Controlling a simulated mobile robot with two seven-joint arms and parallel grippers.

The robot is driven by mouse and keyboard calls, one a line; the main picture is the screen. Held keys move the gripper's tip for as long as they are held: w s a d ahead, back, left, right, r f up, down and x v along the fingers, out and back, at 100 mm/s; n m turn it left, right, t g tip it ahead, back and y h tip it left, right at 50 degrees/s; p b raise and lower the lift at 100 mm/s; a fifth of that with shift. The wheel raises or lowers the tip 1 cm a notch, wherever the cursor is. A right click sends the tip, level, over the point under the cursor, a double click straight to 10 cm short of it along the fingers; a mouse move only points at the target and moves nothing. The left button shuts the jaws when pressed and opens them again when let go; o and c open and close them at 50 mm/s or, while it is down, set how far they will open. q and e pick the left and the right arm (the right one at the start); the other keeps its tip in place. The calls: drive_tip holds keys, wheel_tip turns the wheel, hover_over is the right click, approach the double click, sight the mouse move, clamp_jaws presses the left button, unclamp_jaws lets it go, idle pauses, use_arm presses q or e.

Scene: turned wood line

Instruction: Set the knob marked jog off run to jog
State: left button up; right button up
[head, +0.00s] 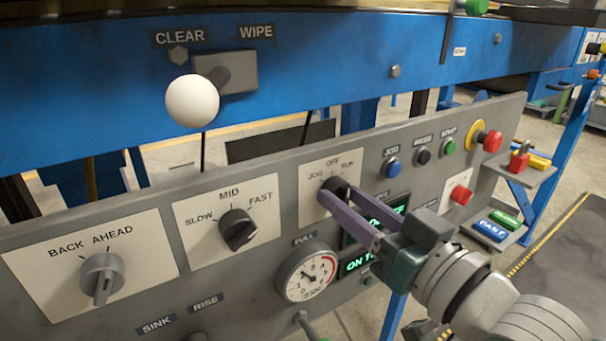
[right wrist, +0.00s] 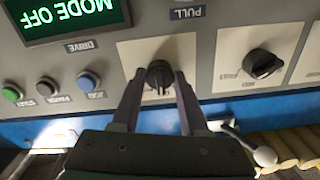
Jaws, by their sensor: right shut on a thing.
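The knob marked jog off run (head: 337,186) is a black rotary knob on a white plate, with JOG at left, OFF at top and RUN at right. My right gripper (head: 338,200) has its two purple fingers around this knob, shut on it. In the right wrist view, the knob (right wrist: 159,74) sits between the fingertips (right wrist: 158,80), seen upside down. The fingers partly hide the knob in the head view. Its pointer looks roughly in line with OFF, and a green-lit display (right wrist: 72,14) reads MODE OFF. My left gripper is not in view.
On the same grey panel are the slow mid fast knob (head: 238,230), the back ahead knob (head: 102,278) and a round dial gauge (head: 306,272). Blue, black and green buttons and a red mushroom button (head: 490,141) lie to the right. A white ball lever (head: 192,101) sticks out at upper left.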

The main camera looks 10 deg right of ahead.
drive_tip(key=shift+c, duration=1.4)
clamp_jaws()
drive_tip(key=n+p, duration=0.1)
drive_tip(key=n, duration=0.2)
drive_tip(key=shift+n, duration=0.4)
drive_tip(key=n, duration=0.5)
